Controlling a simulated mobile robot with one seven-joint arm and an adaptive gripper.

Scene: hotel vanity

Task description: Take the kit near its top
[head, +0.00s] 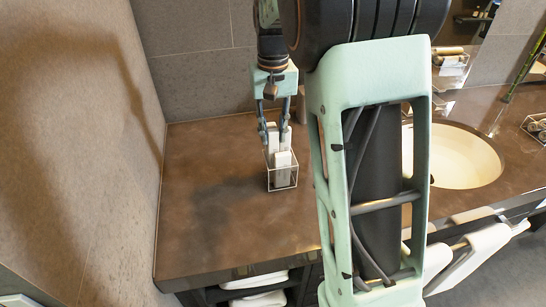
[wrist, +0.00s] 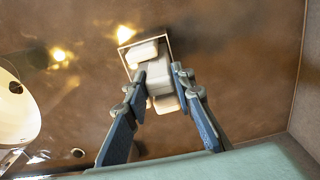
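Small white boxes stand upright in a thin-framed clear holder (head: 283,186) on the brown counter, toward its left side. The tallest white box (head: 272,137), likely the kit, rises above the holder and a shorter one (head: 283,159) stands in front. My gripper (head: 275,137) points down from above, its fingers on either side of the tall box near its top. In the wrist view the pale box (wrist: 158,80) lies between my fingertips (wrist: 158,72), very close to both. I cannot tell whether the fingers touch it. The holder's frame (wrist: 143,40) shows beyond.
A cream sink (head: 462,157) is set in the counter (head: 215,210) at the right. A grey wall (head: 200,60) stands behind and a side wall at the left. White towels (head: 482,245) hang at the front right. The counter's left part is clear.

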